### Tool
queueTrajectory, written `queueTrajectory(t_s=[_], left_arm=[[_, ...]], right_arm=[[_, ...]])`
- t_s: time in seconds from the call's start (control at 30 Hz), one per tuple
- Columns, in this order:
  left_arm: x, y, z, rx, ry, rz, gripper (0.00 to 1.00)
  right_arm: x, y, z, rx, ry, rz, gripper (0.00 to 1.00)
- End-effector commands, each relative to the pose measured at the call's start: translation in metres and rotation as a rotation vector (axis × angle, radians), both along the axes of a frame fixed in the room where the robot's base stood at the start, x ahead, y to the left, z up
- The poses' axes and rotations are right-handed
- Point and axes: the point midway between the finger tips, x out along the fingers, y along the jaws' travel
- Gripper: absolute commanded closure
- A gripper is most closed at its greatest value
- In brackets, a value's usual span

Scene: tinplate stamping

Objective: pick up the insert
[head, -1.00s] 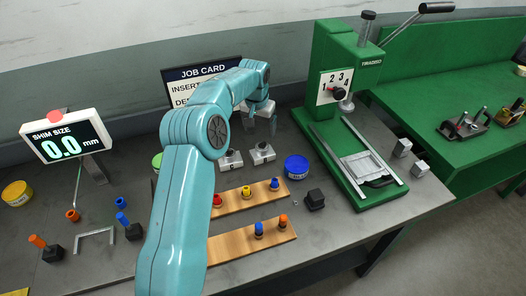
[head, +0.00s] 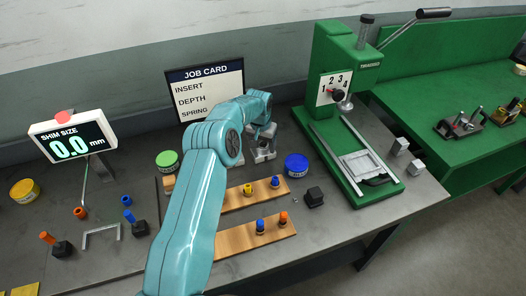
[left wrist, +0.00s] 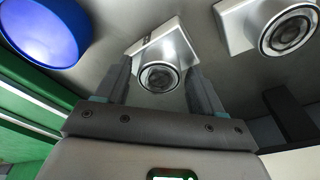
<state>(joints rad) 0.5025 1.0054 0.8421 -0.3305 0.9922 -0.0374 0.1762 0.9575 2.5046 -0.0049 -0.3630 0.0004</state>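Two small grey metal inserts with round sockets stand on the bench. The right-hand insert (head: 264,155) is under my left gripper (head: 262,137) in the head view. In the left wrist view this insert (left wrist: 160,62) shows between and just beyond the fingertips of my left gripper (left wrist: 160,85), which is open. I cannot tell whether the fingers touch it. The other insert (left wrist: 272,25) is to the right in the left wrist view; in the head view my left arm mostly hides it. My right gripper is not in view.
A blue tin (head: 297,164) stands right of the inserts. Wooden strips (head: 257,193) with coloured pegs lie in front, beside a black block (head: 314,197). A green press (head: 345,120) stands to the right, a job card (head: 205,92) behind.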

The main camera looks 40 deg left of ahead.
Motion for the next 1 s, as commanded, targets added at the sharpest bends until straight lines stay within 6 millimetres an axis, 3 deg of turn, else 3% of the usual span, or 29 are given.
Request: queueTrajectory(t_s=[0.03, 0.2, 0.47, 0.67, 0.87, 1.0], left_arm=[[0.000, 0.000, 0.000, 0.000, 0.000, 0.000, 0.50], [0.000, 0.000, 0.000, 0.000, 0.000, 0.000, 1.00], [0.000, 0.000, 0.002, 0.001, -0.003, 0.000, 1.00], [0.001, 0.000, 0.017, 0.003, -0.005, 0.000, 1.00], [0.002, 0.001, 0.060, 0.005, -0.010, 0.001, 1.00], [0.002, 0.001, 0.106, 0.005, -0.010, 0.001, 1.00]], right_arm=[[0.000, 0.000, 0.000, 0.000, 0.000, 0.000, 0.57], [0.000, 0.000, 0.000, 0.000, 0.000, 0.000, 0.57], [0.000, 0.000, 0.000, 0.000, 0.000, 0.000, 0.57], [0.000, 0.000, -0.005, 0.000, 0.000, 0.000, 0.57], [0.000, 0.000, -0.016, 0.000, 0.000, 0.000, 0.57], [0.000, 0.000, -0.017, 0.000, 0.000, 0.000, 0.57]])
